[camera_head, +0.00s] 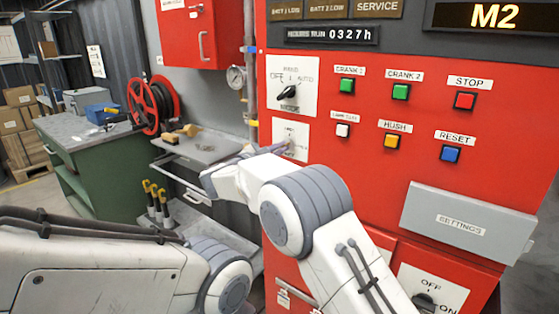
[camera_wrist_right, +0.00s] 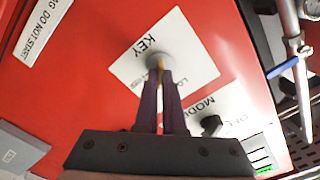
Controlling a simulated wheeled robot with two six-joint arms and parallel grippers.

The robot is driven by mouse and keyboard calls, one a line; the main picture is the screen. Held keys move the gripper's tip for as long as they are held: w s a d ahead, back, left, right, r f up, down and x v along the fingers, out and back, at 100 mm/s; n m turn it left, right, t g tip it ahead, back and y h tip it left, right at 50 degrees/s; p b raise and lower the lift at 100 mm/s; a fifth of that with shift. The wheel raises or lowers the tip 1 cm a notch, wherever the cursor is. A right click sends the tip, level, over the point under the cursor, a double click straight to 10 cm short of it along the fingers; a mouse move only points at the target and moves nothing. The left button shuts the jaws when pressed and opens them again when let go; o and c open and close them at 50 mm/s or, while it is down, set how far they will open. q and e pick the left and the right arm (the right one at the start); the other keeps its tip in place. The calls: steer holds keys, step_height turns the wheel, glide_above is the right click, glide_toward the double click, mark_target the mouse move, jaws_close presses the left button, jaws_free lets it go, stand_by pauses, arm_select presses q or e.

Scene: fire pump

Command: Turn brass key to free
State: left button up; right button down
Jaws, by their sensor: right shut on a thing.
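The white key plate (camera_wrist_right: 187,58), lettered KEY, is on the red panel and shows upside down in the right wrist view. A round grey lock (camera_wrist_right: 158,61) is at its middle. My right gripper (camera_wrist_right: 160,78) is shut on the brass key, right at the lock. Only a thin brass strip of the key (camera_wrist_right: 160,72) shows between the dark fingers. In the head view the key plate (camera_head: 291,132) is partly covered by my right wrist, and the key is hidden. My left arm is at lower left; its gripper is out of view.
The mode selector (camera_head: 288,92) is just above the key plate. Push buttons, such as the red STOP button (camera_head: 465,101), are to the right. A grey shelf (camera_head: 205,146) juts out left of the panel, and a hose reel (camera_head: 150,103) stands beyond it.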

steer(key=shift+a+f+m+b, duration=0.1)
steer(key=shift+f+m+b, duration=0.1)
steer(key=shift+m+b, duration=1.95)
steer(key=shift+f+m+b, duration=0.15)
steer(key=shift+m+b, duration=1.85)
steer(key=shift+m, duration=0.25)
steer(key=c, duration=1)
jaws_free()
steer(key=shift+s+r, duration=0.1)
steer(key=shift+r, duration=0.1)
steer(key=b+v, duration=0.1)
steer(key=v, duration=0.9)
steer(key=shift+s, duration=0.15)
